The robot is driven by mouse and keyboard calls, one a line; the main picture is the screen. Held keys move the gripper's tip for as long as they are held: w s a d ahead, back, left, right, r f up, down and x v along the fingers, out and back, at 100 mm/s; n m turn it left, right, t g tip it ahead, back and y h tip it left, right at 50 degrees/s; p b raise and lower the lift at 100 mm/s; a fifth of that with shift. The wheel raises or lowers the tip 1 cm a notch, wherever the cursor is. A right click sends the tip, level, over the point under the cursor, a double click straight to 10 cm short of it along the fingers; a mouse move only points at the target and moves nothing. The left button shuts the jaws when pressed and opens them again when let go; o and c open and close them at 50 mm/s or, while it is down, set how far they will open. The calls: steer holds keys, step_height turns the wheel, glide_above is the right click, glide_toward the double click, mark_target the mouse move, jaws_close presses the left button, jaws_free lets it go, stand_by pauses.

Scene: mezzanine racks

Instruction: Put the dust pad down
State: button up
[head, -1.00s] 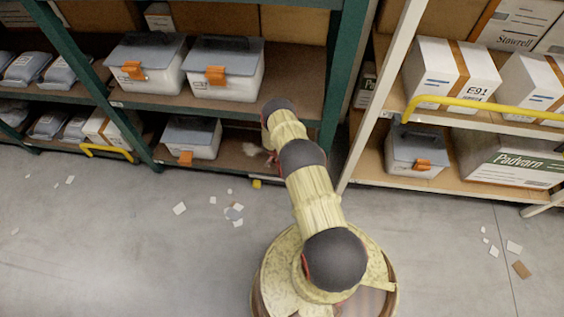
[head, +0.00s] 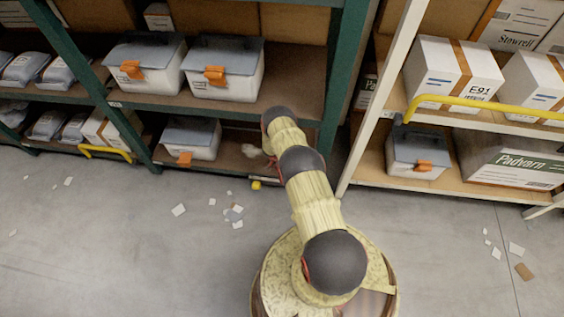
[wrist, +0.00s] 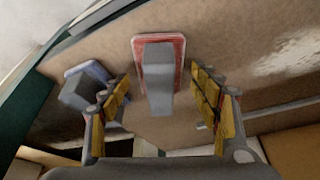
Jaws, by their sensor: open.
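The dust pad (wrist: 177,49), a red-edged pad with a grey handle, lies on the brown shelf board in the wrist view. My gripper (wrist: 162,88) is open, its yellow-padded fingers on either side of the grey handle. A gap shows between the handle and each finger, so nothing is gripped. In the head view my arm hides the gripper, which reaches into the lower shelf of the green rack; I cannot clearly make out the pad there.
A blue-grey object (wrist: 83,86) lies left of the left finger. A pale patch (wrist: 292,50) marks the board at right. In the head view a lidded bin (head: 191,139) stands left of my arm on the lower shelf (head: 226,167). Green and white uprights flank the bay.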

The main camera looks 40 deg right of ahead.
steer(key=p+v, duration=0.6)
steer(key=v, duration=0.6)
steer(key=shift+r, duration=0.15)
stand_by(0.6)
